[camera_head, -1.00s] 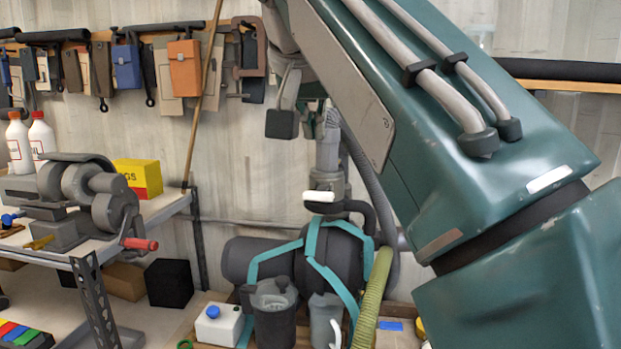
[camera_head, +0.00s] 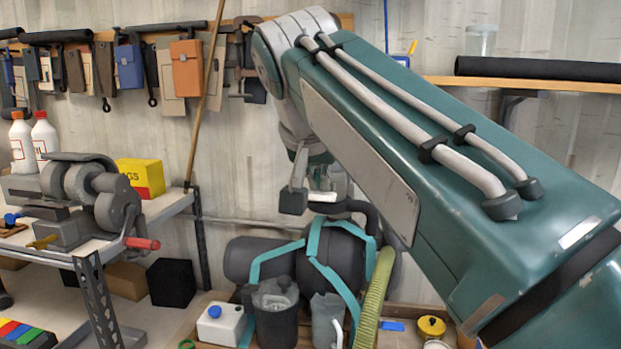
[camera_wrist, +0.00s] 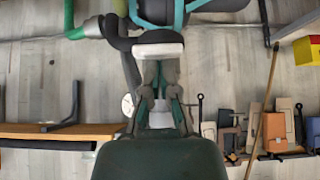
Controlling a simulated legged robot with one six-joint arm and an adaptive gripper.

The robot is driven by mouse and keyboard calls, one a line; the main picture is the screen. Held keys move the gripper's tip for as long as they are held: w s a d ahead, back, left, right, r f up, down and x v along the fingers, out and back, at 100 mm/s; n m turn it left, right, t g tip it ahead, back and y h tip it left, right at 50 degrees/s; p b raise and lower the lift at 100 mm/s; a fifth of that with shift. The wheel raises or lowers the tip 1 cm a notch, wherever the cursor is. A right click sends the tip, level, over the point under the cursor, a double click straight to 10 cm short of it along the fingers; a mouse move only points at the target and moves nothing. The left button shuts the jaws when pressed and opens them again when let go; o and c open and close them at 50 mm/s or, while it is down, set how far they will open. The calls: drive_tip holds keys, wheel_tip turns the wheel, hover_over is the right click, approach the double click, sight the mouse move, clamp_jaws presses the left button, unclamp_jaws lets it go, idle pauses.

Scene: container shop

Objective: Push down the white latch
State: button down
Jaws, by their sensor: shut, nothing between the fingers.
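The white latch (camera_head: 322,196) is a small pale bar at the top of the dark tank with teal straps (camera_head: 335,262). In the wrist view the latch (camera_wrist: 158,50) shows as a white block at upper centre, beside a dark curved part. My gripper (camera_head: 320,180) is just above the latch in the head view, pointing down. In the wrist view my gripper (camera_wrist: 159,85) has its fingers close together, empty, with the tips close to the latch. I cannot tell whether they touch it. The latch's far side is hidden.
A green ribbed hose (camera_head: 374,300) runs down beside the tank. A wall shelf (camera_head: 540,84) is at right.

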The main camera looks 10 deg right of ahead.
drive_tip(key=shift+s+a+f+t, duration=0.1)
drive_tip(key=shift+s+f+t, duration=0.1)
drive_tip(key=shift+f+t, duration=0.3)
drive_tip(key=shift+s+a+f+t+h, duration=0.15)
drive_tip(key=shift+f+t+h, duration=0.1)
drive_tip(key=shift+t, duration=0.2)
drive_tip(key=shift+s+d+f+t+h, duration=0.1)
drive_tip(key=shift+f+t+h, duration=0.15)
drive_tip(key=shift+t, duration=0.2)
wheel_tip(320, 180, down, 6)
drive_tip(key=w+t+h, duration=0.1)
drive_tip(key=t, duration=0.2)
drive_tip(key=shift+d, duration=0.2)
drive_tip(key=shift+w, duration=0.1)
drive_tip(key=shift+r, duration=0.75)
